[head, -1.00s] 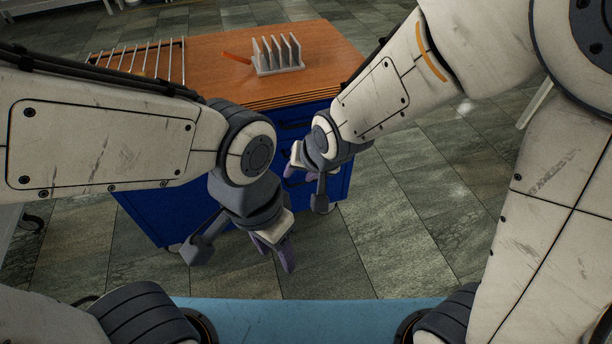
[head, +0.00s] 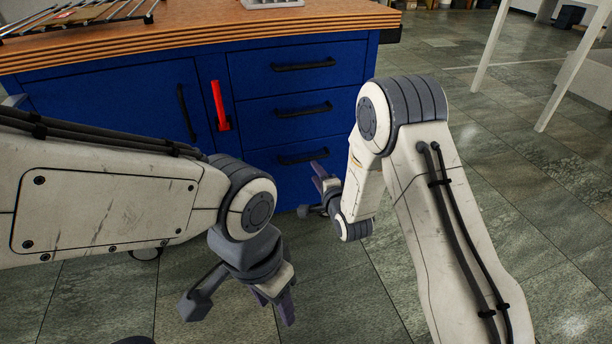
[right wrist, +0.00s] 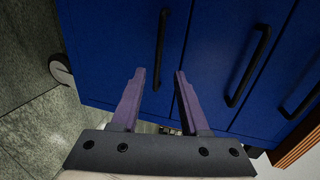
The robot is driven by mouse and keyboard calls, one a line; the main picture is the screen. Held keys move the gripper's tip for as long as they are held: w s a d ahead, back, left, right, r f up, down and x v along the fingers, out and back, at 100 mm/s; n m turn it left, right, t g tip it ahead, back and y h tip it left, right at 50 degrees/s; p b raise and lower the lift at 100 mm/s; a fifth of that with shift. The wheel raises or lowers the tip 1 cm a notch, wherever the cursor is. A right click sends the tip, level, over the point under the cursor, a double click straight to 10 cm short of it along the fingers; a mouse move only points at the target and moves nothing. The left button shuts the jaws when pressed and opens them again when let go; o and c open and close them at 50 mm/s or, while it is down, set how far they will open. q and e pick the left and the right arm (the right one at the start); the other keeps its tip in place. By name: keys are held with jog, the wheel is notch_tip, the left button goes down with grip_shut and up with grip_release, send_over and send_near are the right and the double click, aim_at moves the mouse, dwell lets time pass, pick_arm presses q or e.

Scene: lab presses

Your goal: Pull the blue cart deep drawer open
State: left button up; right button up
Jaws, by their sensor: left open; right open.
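The blue cart (head: 110,95) stands ahead, with three stacked drawers on its right side. The lowest drawer (head: 272,182) looks the deepest and appears shut; its black handle (head: 300,157) is a horizontal bar. My right gripper (head: 324,178) is open in front of this drawer, just below the handle in the head view. In the right wrist view, turned sideways, this handle (right wrist: 161,45) lines up with the gap between the fingers (right wrist: 160,75). I cannot tell whether its near end is between them. My left gripper (head: 284,302) is open and empty, low over the floor.
A red lever (head: 218,104) stands between the drawers and the left door's handle (head: 186,112). A wire rack (head: 75,18) and a grey holder (head: 272,3) are on the wooden top (head: 200,45). A white table (head: 490,45) stands at right; the floor between is clear.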

aim_at(307, 160)
jog(key=b+x, duration=0.4)
jog(key=x, duration=0.6)
jog(key=shift+w+f+b, duration=0.1)
jog(key=shift+w+b, duration=0.2)
jog(key=shift+b, duration=0.1)
grip_shut()
dwell(0.9)
